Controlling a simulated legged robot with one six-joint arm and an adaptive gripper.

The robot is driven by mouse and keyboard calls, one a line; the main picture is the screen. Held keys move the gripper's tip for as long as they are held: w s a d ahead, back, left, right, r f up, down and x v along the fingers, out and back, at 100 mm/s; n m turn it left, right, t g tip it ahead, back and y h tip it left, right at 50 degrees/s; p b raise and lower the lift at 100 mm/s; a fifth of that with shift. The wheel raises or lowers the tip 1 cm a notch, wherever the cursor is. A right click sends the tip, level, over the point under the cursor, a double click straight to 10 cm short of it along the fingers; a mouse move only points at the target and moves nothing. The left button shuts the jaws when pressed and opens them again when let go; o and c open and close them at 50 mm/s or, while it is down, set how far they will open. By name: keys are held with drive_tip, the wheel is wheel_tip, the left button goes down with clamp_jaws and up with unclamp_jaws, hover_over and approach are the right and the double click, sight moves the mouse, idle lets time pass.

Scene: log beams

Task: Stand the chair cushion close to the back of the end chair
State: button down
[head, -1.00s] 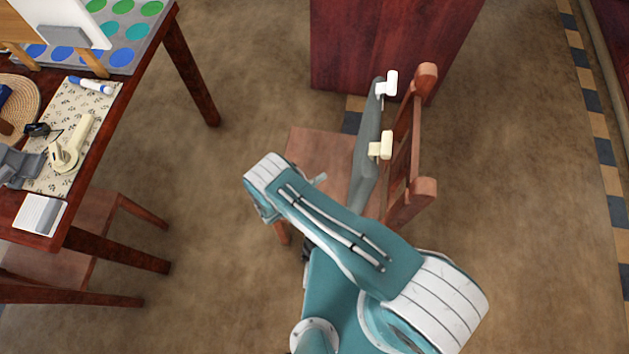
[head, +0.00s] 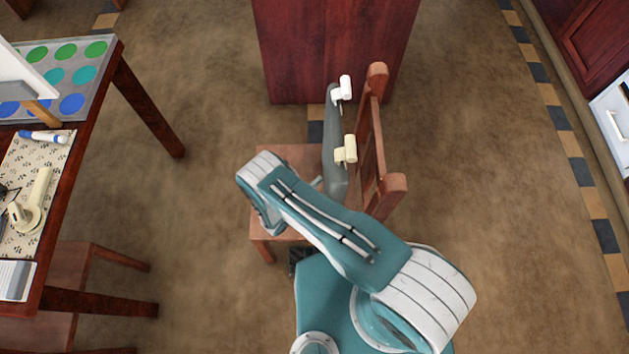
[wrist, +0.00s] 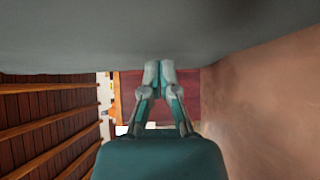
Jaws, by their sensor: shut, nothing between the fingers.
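The grey chair cushion (head: 333,125) stands on edge, nearly upright, on the seat (head: 290,155) of the end chair. Two pale ties or knobs (head: 346,149) stick out from its side facing the chair back (head: 370,150). A narrow gap shows between cushion and chair back. In the head view my gripper is mostly hidden behind my arm, left of the cushion. In the wrist view my gripper (wrist: 159,73) is shut, its fingertips together and empty. A large grey surface, likely the cushion (wrist: 150,35), fills the top of that view close to the fingers; contact cannot be told.
A dark red cabinet block (head: 330,50) stands just beyond the chair. A table (head: 95,125) with several items is at the left, another chair (head: 75,280) below it. Open brown floor (head: 480,170) lies right of the chair, up to cabinets at the far right.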

drive_tip(key=d, duration=0.5)
drive_tip(key=shift+s+d, duration=0.1)
drive_tip(key=shift+d, duration=0.2)
drive_tip(key=shift+a, duration=0.15)
